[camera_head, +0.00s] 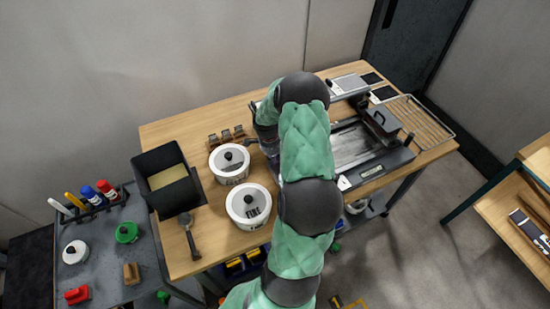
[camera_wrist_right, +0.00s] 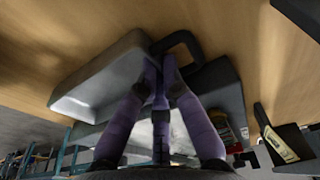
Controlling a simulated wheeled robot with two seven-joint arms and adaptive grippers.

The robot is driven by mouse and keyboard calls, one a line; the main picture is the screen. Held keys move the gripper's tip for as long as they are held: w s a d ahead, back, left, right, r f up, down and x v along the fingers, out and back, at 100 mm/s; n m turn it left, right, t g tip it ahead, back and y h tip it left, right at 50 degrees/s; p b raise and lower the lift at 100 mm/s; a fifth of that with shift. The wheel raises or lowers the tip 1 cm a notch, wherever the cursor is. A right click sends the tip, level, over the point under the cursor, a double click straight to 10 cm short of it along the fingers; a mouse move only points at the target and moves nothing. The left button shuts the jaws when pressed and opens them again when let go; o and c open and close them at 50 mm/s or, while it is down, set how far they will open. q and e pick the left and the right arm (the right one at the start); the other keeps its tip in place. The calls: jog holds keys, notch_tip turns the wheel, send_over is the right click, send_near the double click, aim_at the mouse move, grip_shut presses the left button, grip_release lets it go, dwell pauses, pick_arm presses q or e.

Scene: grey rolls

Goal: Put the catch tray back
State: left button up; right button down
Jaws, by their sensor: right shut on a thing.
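In the right wrist view my right gripper (camera_wrist_right: 164,64) has its purple fingers closed on the dark looped handle (camera_wrist_right: 184,40) beside a shallow pale grey catch tray (camera_wrist_right: 78,103). The tray appears tilted, close to a wooden surface. In the head view my green-sleeved right arm reaches up across the table and hides the gripper and most of what lies beneath it. A dark appliance with a shallow metal pan (camera_head: 350,146) stands right of the arm; its left part is covered. My left gripper is in neither view.
A wire rack (camera_head: 413,122) lies at the right end. A grey side cart (camera_head: 105,250) holds bottles and small items.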

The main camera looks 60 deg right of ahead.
jog(key=shift+r, duration=0.1)
jog(key=c, duration=1.4)
grip_release()
notch_tip(320, 180, up, 12)
jog(key=w+a+p, duration=0.1)
jog(key=p, duration=0.1)
jog(key=shift+a, duration=0.25)
